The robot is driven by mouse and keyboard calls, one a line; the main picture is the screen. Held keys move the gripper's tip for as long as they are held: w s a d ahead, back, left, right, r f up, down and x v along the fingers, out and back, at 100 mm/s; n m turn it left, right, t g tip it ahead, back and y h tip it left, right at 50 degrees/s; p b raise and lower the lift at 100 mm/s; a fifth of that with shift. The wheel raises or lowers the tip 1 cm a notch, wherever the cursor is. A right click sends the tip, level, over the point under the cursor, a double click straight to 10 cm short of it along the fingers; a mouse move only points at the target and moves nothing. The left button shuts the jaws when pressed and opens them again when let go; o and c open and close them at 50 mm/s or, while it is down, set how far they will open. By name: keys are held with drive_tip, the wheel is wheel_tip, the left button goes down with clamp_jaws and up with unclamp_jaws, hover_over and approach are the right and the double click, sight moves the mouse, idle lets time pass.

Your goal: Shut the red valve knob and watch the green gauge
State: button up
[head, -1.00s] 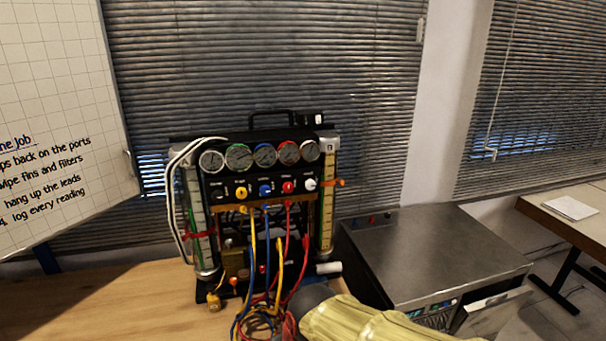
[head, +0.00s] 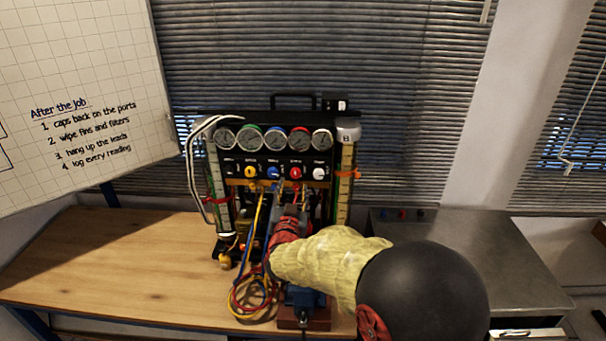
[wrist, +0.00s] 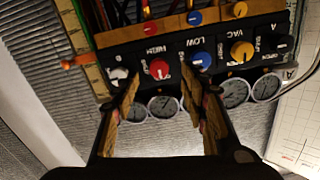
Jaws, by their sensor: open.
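The red valve knob (head: 296,172) is on the black panel of the gauge rig, between a blue and a white knob. In the wrist view, which shows the panel upside down, the red knob (wrist: 159,68) lies ahead of the gap between my fingertips, apart from them. My gripper (wrist: 160,92) is open and empty. In the head view my gripper (head: 291,204) is below the red knob, partly hidden by my arm. The green-rimmed gauge (head: 249,137) is second from left in the top row; its needle is too small to read.
A yellow knob (head: 250,171) and a blue knob (head: 273,172) sit left of the red one, a white knob (head: 319,173) right. Coiled hoses (head: 246,296) hang onto the wooden bench (head: 120,262). A metal cabinet (head: 480,255) stands at right.

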sight(295, 175)
drive_tip(key=w, duration=0.8)
drive_tip(key=shift+d+r, duration=0.3)
drive_tip(key=shift+s, duration=0.1)
drive_tip(key=shift+c, duration=1.2)
clamp_jaws()
